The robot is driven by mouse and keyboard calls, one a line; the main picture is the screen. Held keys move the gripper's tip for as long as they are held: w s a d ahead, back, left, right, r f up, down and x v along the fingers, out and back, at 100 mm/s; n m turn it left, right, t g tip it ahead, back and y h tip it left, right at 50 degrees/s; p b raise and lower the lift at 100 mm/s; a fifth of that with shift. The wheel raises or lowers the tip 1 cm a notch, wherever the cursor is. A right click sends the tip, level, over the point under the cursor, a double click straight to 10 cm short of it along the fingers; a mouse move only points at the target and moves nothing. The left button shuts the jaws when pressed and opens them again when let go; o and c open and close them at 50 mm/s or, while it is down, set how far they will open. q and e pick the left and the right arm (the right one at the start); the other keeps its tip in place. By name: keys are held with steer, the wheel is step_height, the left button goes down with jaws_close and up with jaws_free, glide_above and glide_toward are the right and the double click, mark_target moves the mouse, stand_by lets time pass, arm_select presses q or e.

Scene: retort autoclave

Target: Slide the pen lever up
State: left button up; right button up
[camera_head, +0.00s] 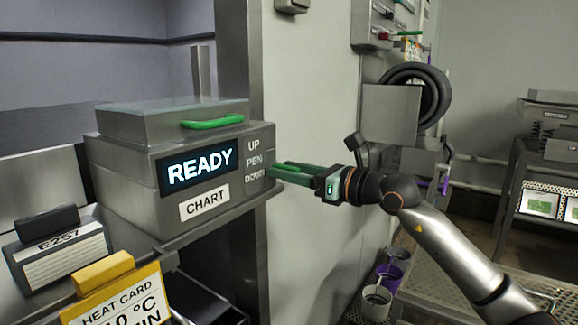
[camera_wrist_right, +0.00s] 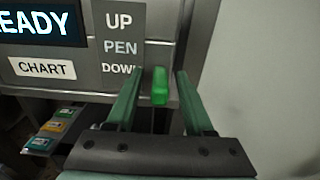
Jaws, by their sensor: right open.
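The pen lever (camera_wrist_right: 160,87) is a small bright green block on the front of the grey recorder box (camera_head: 150,210), level with the DOWN end of the UP/PEN/DOWN label (camera_wrist_right: 120,48). My right gripper (camera_head: 279,171) reaches in from the right in the head view, its green fingers at the box's right edge. In the right wrist view the open fingers stand on either side of the lever, with a visible gap on each side. In the head view I cannot clearly tell the lever from the green fingers. My left gripper is not in view.
The box has a READY display (camera_head: 199,165), a CHART label (camera_head: 204,202) and a green handle (camera_head: 212,122) on its lid. A yellow heat card (camera_head: 118,297) and an E257 card (camera_head: 62,255) stand at lower left. A pale wall (camera_head: 310,110) is right of the box.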

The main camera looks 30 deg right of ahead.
jaws_close()
stand_by(0.5)
stand_by(1.0)
